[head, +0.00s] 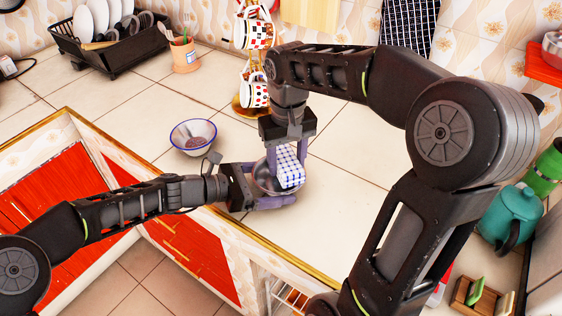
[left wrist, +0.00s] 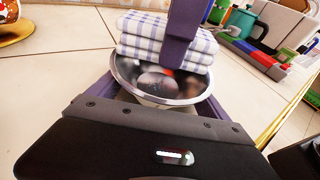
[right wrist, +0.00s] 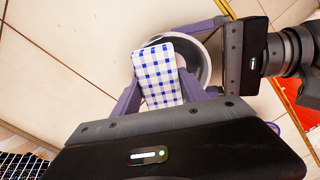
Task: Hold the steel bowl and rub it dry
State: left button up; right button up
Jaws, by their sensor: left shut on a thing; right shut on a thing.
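The steel bowl (head: 265,179) is near the counter's front edge, between the purple fingers of my left gripper (head: 272,186). In the left wrist view the bowl (left wrist: 155,85) is upright, with the left gripper shut around its sides. A folded white cloth with blue checks (head: 290,168) is held by my right gripper (head: 289,150), which comes from above. In the left wrist view the cloth (left wrist: 150,40) is at the bowl's far rim. In the right wrist view the cloth (right wrist: 163,72) covers part of the bowl (right wrist: 205,55). I cannot tell how firmly they touch.
A white bowl with a blue rim (head: 193,136) stands to the left. A mug tree with checkered mugs (head: 255,95) is behind the right gripper. A teal kettle (head: 510,215) is at the right. The counter's left middle (head: 120,110) is clear.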

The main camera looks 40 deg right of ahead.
pick_arm(q)
jog(key=shift+w+r, duration=0.1)
dwell(0.4)
pick_arm(e)
jog(key=shift+w+a, duration=0.2)
jog(key=shift+a, duration=0.35)
jog(key=shift+w+a, duration=0.15)
jog(key=shift+a, duration=0.35)
jog(key=shift+r, duration=0.1)
jog(key=shift+d, duration=0.15)
jog(key=shift+s+d, duration=0.2)
jog(key=shift+d, duration=0.3)
jog(key=shift+s+d, duration=0.15)
jog(key=shift+d, duration=0.3)
jog(key=shift+a, duration=0.15)
jog(key=shift+w+a, duration=0.2)
jog(key=shift+a, duration=0.3)
jog(key=shift+w+a, duration=0.15)
jog(key=shift+a, duration=0.3)
